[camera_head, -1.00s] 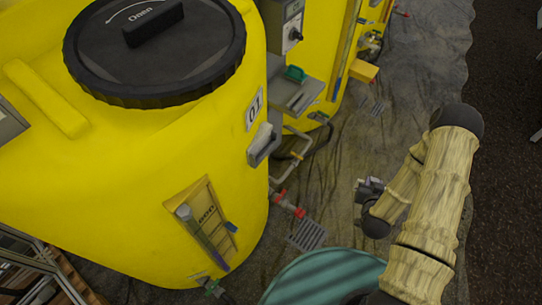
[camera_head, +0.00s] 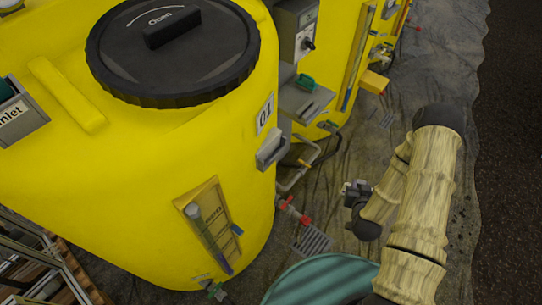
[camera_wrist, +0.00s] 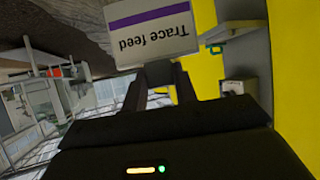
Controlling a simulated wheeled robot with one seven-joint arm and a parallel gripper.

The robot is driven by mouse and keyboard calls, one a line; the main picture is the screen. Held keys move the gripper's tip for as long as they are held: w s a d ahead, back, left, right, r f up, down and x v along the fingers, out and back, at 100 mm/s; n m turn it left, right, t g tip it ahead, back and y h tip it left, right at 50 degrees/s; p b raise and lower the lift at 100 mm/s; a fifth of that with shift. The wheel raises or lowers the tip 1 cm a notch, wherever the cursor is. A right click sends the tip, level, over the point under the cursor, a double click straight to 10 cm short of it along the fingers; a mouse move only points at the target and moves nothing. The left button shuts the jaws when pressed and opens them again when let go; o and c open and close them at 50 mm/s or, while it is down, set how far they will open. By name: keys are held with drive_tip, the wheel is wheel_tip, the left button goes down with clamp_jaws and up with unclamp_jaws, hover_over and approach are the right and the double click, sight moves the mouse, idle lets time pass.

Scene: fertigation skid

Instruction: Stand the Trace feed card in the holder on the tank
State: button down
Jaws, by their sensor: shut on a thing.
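The Trace feed card (camera_wrist: 152,30) is white with a purple stripe, and its lettering reads upside down in the wrist view. My gripper (camera_wrist: 158,78) is shut on the card's edge. In the head view my gripper (camera_head: 354,192) is right of the yellow tank (camera_head: 140,190), apart from it, and the card cannot be made out there. A small grey holder (camera_head: 270,152) is fixed on the tank's side below the 01 label (camera_head: 265,113). Whether anything stands in it is too small to tell.
A grey bin marked "Inlet" (camera_head: 22,112) is on the tank's left. A grey shelf (camera_head: 306,100) with a green object (camera_head: 305,82) sits behind, by a second yellow tank (camera_head: 345,45). Pipes with red valves (camera_head: 284,203) stick out low. Floor right of the tanks is mostly clear.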

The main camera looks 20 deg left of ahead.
drive_tip(key=s+a+r+n+g+y+p, duration=0.2)
drive_tip(key=s+a+r+n+y+p, duration=0.1)
drive_tip(key=r, duration=0.5)
drive_tip(key=s+a+r+n+g+y+p, duration=0.3)
drive_tip(key=a+r+n+y+p, duration=0.1)
drive_tip(key=r, duration=0.5)
drive_tip(key=s+a+r+n+g+y+p, duration=0.2)
drive_tip(key=s+a+r+n+y+p, duration=0.1)
drive_tip(key=r, duration=0.6)
drive_tip(key=n+y+p, duration=0.1)
drive_tip(key=n+p, duration=0.1)
drive_tip(key=n, duration=0.1)
drive_tip(key=shift+s+a+r+g+p, duration=0.15)
drive_tip(key=shift+s+g+p, duration=0.15)
drive_tip(key=shift+s+p, duration=0.05)
drive_tip(key=w+a, duration=0.2)
drive_tip(key=a, duration=0.4)
drive_tip(key=w+a+f+p, duration=0.1)
drive_tip(key=w+a, duration=0.2)
drive_tip(key=a, duration=0.3)
drive_tip(key=w+a+f, duration=0.1)
drive_tip(key=w+a, duration=0.1)
drive_tip(key=a, duration=0.4)
drive_tip(key=shift+w+f+p, duration=0.2)
drive_tip(key=shift+w+p, duration=0.05)
drive_tip(key=shift+p, duration=0.15)
drive_tip(key=shift+f, duration=0.5)
